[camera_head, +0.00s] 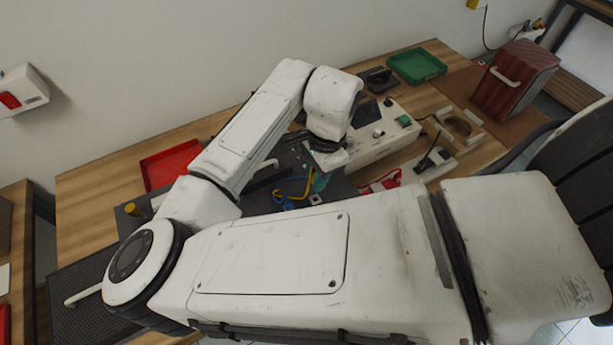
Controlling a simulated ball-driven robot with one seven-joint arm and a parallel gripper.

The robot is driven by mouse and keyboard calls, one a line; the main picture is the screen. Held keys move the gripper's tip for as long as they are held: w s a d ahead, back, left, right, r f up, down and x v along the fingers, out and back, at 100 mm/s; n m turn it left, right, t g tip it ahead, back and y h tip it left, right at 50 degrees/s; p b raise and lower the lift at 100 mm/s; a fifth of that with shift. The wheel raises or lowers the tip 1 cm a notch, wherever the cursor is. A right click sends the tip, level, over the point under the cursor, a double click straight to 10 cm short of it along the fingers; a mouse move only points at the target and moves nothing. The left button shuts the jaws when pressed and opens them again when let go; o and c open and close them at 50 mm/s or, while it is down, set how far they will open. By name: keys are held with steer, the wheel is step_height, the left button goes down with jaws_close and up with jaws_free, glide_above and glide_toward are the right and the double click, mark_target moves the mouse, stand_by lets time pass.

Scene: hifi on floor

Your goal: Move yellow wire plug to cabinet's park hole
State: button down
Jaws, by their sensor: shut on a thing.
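My arm reaches across the bench, and my gripper (322,172) points down over a dark grey cabinet (258,200). The yellow wire (304,189) loops up from the cabinet to just beside my fingertips. My gripper is shut on the yellow wire's plug, but the plug itself is mostly hidden by the fingers. A blue wire (276,193) curves beside the yellow one. The park hole cannot be made out; my arm covers part of the cabinet.
A red tray (168,165) lies left of my arm. A white device (385,140) stands close on the right, with a green tray (418,66) behind. A dark red wooden box (513,80) is farther right. Red items (382,183) lie near the cabinet.

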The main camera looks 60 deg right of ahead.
steer(key=b, duration=0.4)
glide_above(315, 202)
steer(key=shift+w+d+f, duration=0.1)
steer(key=shift+d+f, duration=0.05)
steer(key=shift+f, duration=1)
steer(key=shift+d+f, duration=0.15)
steer(key=shift+f, duration=1)
steer(key=shift+f+b, duration=0.35)
steer(key=shift+f, duration=0.6)
stand_by(0.4)
steer(key=c, duration=0.9)
jaws_free()
steer(key=shift+s+d+r+p, duration=0.2)
steer(key=shift+r+p, duration=0.4)
steer(key=shift+r, duration=2.05)
steer(key=shift+s+d+r+p, duration=0.15)
steer(key=shift+r+p, duration=0.5)
steer(key=shift+r, duration=1.95)
steer(key=shift+s+d+r+p, duration=0.1)
steer(key=shift+d+r+p, duration=0.35)
steer(key=shift+r, duration=2.2)
steer(key=shift+w+a, duration=0.1)
steer(key=shift+a, duration=0.1)
